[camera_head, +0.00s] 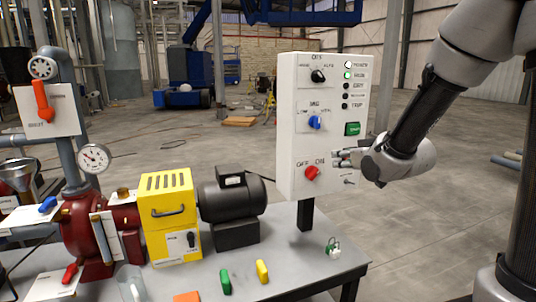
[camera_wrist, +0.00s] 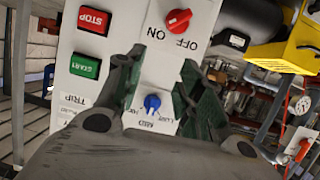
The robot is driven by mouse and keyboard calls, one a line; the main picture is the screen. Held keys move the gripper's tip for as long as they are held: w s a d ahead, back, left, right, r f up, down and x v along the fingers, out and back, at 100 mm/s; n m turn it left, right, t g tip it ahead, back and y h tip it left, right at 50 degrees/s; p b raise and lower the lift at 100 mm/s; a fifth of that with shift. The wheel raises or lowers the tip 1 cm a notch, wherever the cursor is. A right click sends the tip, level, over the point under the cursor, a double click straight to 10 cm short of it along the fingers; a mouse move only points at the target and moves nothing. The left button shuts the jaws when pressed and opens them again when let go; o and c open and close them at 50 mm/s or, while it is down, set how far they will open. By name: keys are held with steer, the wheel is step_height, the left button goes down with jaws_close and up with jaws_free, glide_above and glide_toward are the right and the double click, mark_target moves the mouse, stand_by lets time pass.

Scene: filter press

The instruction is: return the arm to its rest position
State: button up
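My gripper (camera_head: 343,157) is in front of the right half of the white control panel (camera_head: 288,118), at the end of my arm coming in from the right. In the wrist view its two fingers (camera_wrist: 160,66) are spread with nothing held between them. The panel bears a black knob (camera_head: 318,76), a blue knob (camera_head: 315,122), a red OFF/ON knob (camera_head: 312,173) and a green START button (camera_head: 352,128). The wrist view sees the panel upside down, with the red STOP button (camera_wrist: 94,20) uncovered and the blue knob (camera_wrist: 152,103) between the fingers. I cannot tell whether the fingers touch the panel.
A grey table (camera_head: 325,262) carries a yellow guard box (camera_head: 167,200), a black motor (camera_head: 233,198) and small green (camera_head: 225,281) and yellow (camera_head: 262,271) pieces. A pipe with a gauge (camera_head: 95,158) stands left. Open floor (camera_head: 440,235) lies to the right.

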steer(key=s+d+f+m+g+h, duration=0.1)
steer(key=s+d+f+g+h, duration=0.2)
steer(key=s, duration=0.5)
steer(key=s+d+f+m+g, duration=0.1)
steer(key=s+d+f+g, duration=0.35)
steer(key=s, duration=0.35)
steer(key=s+d+r+g, duration=0.1)
steer(key=s+r, duration=0.4)
steer(key=s, duration=0.3)
steer(key=s+d+r+m, duration=0.1)
steer(key=s+r, duration=0.3)
steer(key=s, duration=0.4)
steer(key=shift+r+g+h, duration=0.3)
steer(key=shift+r+g, duration=0.05)
steer(key=shift+r, duration=0.05)
stand_by(0.6)
